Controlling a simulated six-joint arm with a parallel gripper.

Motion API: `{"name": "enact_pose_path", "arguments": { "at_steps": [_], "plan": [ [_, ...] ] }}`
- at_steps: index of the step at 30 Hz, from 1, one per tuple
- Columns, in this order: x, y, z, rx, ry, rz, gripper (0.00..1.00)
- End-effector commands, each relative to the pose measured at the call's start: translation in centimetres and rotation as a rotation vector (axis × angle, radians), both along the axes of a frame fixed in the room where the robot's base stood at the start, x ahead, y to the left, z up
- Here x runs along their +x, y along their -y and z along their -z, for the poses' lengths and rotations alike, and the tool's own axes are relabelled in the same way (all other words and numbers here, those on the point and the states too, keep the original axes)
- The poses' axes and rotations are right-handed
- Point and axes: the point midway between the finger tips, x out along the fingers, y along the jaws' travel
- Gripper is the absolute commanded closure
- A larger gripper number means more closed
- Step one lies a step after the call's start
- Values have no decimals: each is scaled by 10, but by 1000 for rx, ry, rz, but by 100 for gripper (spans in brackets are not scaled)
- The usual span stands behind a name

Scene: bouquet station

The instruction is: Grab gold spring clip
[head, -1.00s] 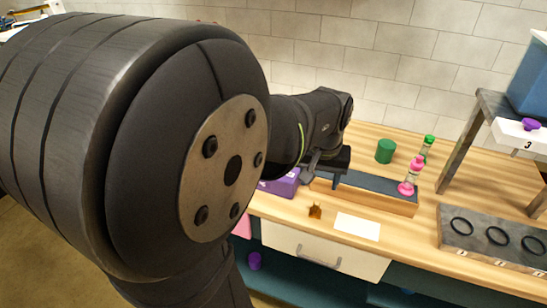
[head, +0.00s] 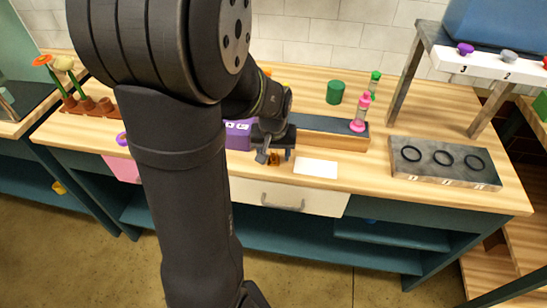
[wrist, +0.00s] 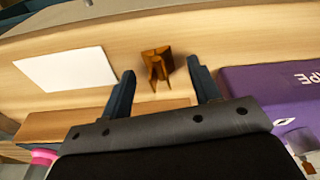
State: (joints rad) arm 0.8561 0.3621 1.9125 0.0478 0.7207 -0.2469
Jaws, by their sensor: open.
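The gold spring clip (wrist: 157,65) stands on the wooden bench top in the wrist view, beyond and between my two fingertips. In the head view the clip (head: 274,159) shows as a small brown-gold piece, partly hidden by my gripper (head: 275,156). In the wrist view my gripper (wrist: 164,80) is open, one dark finger on each side, with nothing held. The clip looks nearer the right finger than the left one. I cannot tell the exact gap between fingertips and clip.
A white card (head: 316,168) lies right of the clip. A purple box (wrist: 275,90) stands close to my gripper's other side. A wooden tray (head: 330,139) with a pink bottle (head: 359,112) is behind. A grey block with rings (head: 445,176) is farther right.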

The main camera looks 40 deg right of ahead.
Motion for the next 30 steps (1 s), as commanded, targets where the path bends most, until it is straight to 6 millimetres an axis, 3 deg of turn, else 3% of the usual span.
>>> {"name": "enact_pose_path", "arguments": {
  "at_steps": [8,15,24,30],
  "plan": [
    [0,0,2,0,0,0,46],
    [0,0,2,0,0,0,92],
    [0,0,1,-1,1,0,92],
    [1,0,-13,-3,2,0,92]
  ]
}}
